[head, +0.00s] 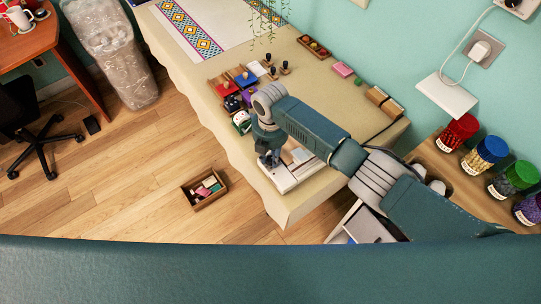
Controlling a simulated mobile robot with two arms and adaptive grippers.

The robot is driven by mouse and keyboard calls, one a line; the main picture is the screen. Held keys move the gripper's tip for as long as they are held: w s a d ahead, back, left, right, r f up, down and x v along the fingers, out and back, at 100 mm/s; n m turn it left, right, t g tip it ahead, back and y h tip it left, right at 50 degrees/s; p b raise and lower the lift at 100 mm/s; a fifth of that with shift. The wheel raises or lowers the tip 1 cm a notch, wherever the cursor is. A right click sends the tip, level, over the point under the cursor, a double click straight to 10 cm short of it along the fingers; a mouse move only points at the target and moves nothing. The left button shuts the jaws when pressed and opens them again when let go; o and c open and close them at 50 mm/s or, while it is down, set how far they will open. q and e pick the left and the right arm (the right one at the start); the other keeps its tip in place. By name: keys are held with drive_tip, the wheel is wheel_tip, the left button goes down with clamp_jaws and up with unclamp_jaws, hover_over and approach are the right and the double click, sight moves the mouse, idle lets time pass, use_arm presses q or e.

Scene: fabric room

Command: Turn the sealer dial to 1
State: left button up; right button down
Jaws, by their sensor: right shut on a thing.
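The sealer (285,181) is a long, low white device near the front right end of the cloth-covered table. My right gripper (270,161) points down at the sealer's left end. It is shut on what appears to be the sealer dial, which the fingers hide. The dial's number marks are too small and covered to read. My right arm reaches in from the right and covers part of the sealer and the table behind it. My left gripper is not in view.
The table (240,47) holds stamps and ink pads (246,78) left of my arm, and a pink block (342,69) behind. Jars of coloured beads (457,132) stand on a wooden surface at right. A small wooden box (205,190) lies on the floor.

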sight(271, 158)
drive_tip(key=c, duration=1.5)
unclamp_jaws()
drive_tip(key=shift+r, duration=0.1)
wheel_tip(271, 158, up, 12)
